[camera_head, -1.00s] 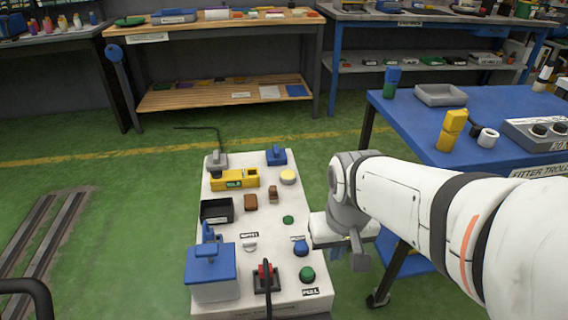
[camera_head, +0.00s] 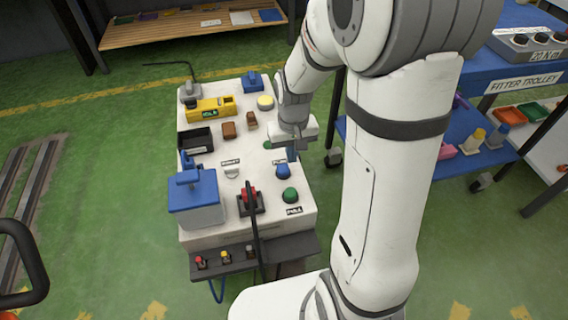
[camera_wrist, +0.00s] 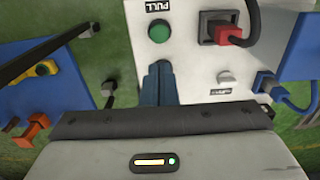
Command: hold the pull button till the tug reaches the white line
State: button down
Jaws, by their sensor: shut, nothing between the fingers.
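The green pull button (camera_head: 290,195) is on the near right corner of the white console (camera_head: 215,160), with a PULL label (camera_head: 294,211) beside it. In the wrist view the green button (camera_wrist: 159,33) sits just beyond my fingertips, apart from them in the picture. I see neither the tug nor the white line.
A blue box with a handle (camera_head: 193,200) and a red switch with a black cable (camera_head: 249,197) stand left of the button. A yellow unit reading IDLE (camera_head: 210,108) is farther back. Rails (camera_head: 28,185) run along the floor at left. A blue trolley (camera_head: 462,75) stands at right.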

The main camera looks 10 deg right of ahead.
aim_at(290, 191)
jog(key=shift+w+f, duration=0.35)
jog(key=shift+f, duration=0.2)
jog(key=shift+f, duration=0.1)
notch_tip(290, 191, down, 14)
jog(key=b, duration=0.5)
jog(key=shift+b, duration=0.3)
